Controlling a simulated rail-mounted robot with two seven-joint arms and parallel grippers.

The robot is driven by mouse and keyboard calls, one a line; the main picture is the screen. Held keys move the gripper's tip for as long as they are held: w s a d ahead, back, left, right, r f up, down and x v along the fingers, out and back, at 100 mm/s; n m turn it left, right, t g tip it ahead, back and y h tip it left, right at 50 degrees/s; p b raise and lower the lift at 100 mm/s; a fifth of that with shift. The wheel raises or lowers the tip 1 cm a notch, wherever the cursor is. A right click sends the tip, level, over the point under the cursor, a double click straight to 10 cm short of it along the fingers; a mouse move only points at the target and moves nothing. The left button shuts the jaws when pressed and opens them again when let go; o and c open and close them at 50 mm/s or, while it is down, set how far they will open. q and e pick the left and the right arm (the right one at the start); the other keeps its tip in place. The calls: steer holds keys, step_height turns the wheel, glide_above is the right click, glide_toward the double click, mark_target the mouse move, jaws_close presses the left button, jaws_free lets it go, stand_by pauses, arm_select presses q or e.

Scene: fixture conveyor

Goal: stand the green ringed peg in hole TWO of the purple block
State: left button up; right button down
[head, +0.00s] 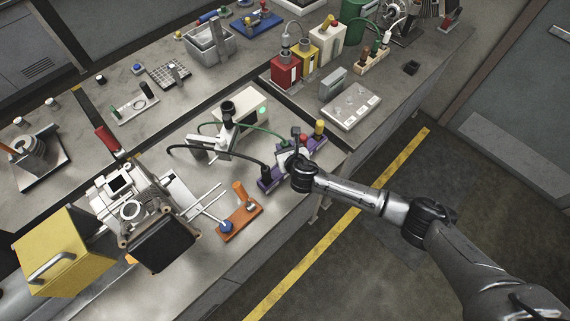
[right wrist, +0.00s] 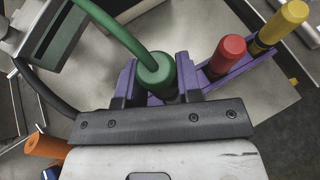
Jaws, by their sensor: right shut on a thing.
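The green peg (right wrist: 155,72), with a green hose from its top, stands between the jaws of my right gripper (right wrist: 157,88) in the right wrist view. The jaws are shut on it. The purple block (right wrist: 243,65) lies around and behind them, bearing a red peg (right wrist: 228,56) and a yellow peg (right wrist: 281,26). In the head view my right gripper (head: 290,158) covers the middle of the purple block (head: 265,183). The peg's lower end is hidden, so I cannot tell whether it is in a hole. Hole labels are unreadable. My left gripper is not in view.
A black-hosed plug (head: 265,173) stands at the block's near end. An orange block (head: 240,224) with an orange peg and a blue peg lies nearby. A white device (head: 241,108) carries the green hose. The bench edge is close on the right.

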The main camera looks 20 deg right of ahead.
steer(key=shift+r+p, duration=0.1)
steer(key=shift+p, duration=0.2)
stand_by(0.7)
steer(key=shift+p, duration=0.35)
steer(key=shift+f, duration=0.4)
stand_by(0.4)
steer(key=shift+f+b, duration=0.35)
steer(key=shift+b, duration=0.1)
steer(key=shift+f, duration=0.35)
steer(key=shift+f+b, duration=0.35)
steer(key=shift+b, duration=0.1)
